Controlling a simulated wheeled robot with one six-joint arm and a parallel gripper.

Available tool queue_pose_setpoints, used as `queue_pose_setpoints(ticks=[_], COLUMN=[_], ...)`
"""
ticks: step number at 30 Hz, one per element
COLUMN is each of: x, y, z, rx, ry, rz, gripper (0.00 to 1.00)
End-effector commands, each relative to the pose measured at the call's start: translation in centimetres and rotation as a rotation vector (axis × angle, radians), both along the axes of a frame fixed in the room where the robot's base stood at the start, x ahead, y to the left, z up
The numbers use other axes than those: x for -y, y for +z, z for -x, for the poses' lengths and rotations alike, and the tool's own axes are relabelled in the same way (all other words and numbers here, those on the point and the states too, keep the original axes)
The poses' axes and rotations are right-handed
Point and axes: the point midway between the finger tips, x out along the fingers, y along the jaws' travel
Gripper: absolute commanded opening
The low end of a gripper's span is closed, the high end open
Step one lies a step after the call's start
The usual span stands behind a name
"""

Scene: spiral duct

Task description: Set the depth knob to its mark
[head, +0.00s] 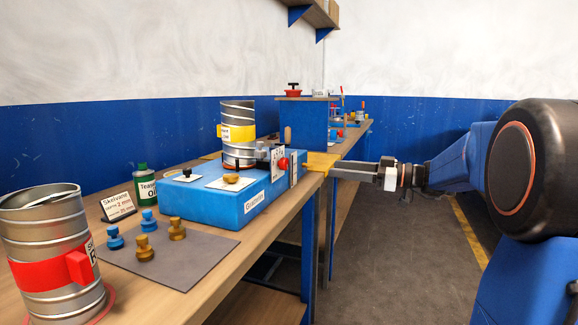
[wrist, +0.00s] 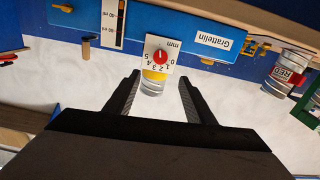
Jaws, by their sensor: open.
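The depth knob (head: 283,163) is a small red knob on a white scale plate at the near right end of the blue machine. In the wrist view the red knob (wrist: 160,56) sits on the white plate (wrist: 163,44) marked 0 to 5 and mm; its exact setting is too small to read. My gripper (head: 334,172) is to the right of the knob, apart from it. In the wrist view my gripper (wrist: 160,78) is open and empty, its two fingers on either side below the knob. A card (head: 118,206) on the bench shows "2 mm" in red.
The blue machine (head: 232,205) labelled Grattelin stands on the wooden bench (head: 262,240). A red-banded duct (head: 45,245), a green oil can (head: 143,180) and several blue and brass knobs stand left. The aisle floor is clear.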

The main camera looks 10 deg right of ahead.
Motion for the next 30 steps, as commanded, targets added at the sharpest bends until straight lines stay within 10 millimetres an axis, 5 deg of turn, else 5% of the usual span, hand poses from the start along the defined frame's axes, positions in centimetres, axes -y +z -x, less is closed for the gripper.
queue_pose_setpoints(ticks=[30], x=[-12.1], y=[0.0], z=[-8.7], rx=[-0.003], ry=[0.001], rz=[0.000], gripper=[0.49])
